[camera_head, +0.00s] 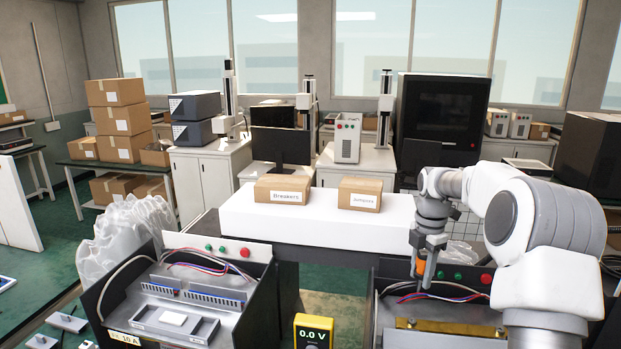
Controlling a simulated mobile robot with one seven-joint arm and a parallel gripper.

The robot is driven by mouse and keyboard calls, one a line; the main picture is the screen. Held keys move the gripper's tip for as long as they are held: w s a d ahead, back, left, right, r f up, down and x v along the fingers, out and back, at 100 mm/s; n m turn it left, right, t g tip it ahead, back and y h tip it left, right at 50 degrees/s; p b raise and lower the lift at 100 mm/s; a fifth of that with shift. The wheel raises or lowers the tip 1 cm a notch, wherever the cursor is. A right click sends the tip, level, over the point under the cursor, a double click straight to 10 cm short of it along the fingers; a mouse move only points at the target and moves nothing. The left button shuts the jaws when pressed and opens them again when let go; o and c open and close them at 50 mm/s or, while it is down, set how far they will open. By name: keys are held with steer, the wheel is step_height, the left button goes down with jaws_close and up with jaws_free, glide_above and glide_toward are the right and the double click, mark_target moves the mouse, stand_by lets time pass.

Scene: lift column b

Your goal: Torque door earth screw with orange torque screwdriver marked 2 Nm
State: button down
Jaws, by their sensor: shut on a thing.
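My gripper (426,264) points down over the right-hand open control enclosure (384,318). It is shut on an orange tool (420,267), which looks like the torque screwdriver; only a small part shows between the fingers. The 2 Nm marking cannot be read. The tool's lower end is hard to make out against the enclosure, so I cannot tell whether it touches anything. The enclosure's raised panel carries green and red buttons (486,279), with red and blue wires below. The door earth screw cannot be made out.
A similar open enclosure (235,320) stands at the left. A yellow meter reading 0.0 V (313,331) is between the two. Behind, two labelled cartons (283,188) and (360,194) sit on a white surface (300,222). Clear plastic bags (120,235) lie at the left.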

steer(key=shift+r, duration=1.2)
steer(key=shift+s, duration=0.15)
stand_by(0.8)
